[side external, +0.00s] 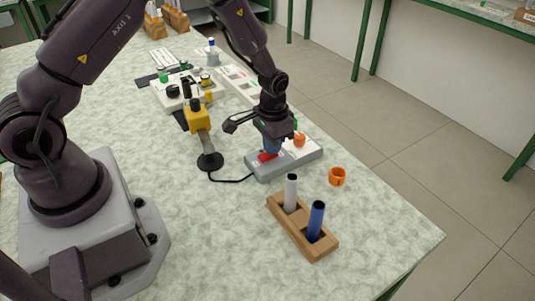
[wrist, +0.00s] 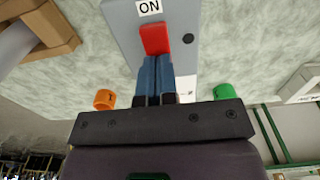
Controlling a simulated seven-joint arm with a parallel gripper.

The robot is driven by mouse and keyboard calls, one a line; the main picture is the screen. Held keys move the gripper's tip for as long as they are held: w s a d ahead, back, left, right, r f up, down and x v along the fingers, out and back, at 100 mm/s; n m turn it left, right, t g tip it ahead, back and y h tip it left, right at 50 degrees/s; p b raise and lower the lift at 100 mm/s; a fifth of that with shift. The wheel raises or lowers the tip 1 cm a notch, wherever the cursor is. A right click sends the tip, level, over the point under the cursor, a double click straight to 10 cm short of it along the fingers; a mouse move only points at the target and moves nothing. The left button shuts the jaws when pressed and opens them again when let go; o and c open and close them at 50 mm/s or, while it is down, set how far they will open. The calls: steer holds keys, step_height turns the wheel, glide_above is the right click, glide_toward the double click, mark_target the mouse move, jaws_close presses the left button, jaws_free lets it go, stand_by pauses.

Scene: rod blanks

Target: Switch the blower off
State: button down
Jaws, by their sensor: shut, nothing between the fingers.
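The blower is probably the yellow device (side external: 197,117) on a round black stand, with a black cable running to the grey switch box (side external: 268,174). A red rocker switch (side external: 267,156) sits on the box. In the wrist view the red switch (wrist: 155,38) lies just beyond my fingertips, with an "ON" label (wrist: 149,7) at its far end. I cannot tell which way the rocker is tilted. My gripper (side external: 268,151) is shut and empty, pointing down at the switch; its blue fingers (wrist: 155,62) are right by the red switch's near end. Contact is unclear.
A wooden rack (side external: 318,250) with a white and a blue rod stands in front of the box. An orange ring (side external: 337,176) lies to its right. An orange piece (side external: 299,139) is near the box's far end. Other equipment (side external: 185,92) stands behind.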

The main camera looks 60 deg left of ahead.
mark_target(263, 157)
steer(key=shift+r, duration=3.35)
steer(key=s+g, duration=0.1)
steer(key=s, duration=0.1)
steer(key=shift+s+d, duration=0.1)
steer(key=shift+s, duration=0.3)
steer(key=s+d+r+t, duration=0.1)
steer(key=s+r+t, duration=0.2)
steer(key=s+r, duration=0.6)
steer(key=s+d+r+t, duration=0.2)
steer(key=s+r, duration=0.7)
steer(key=r, duration=0.6)
steer(key=shift+s+t, duration=0.2)
steer(key=shift+t, duration=0.6)
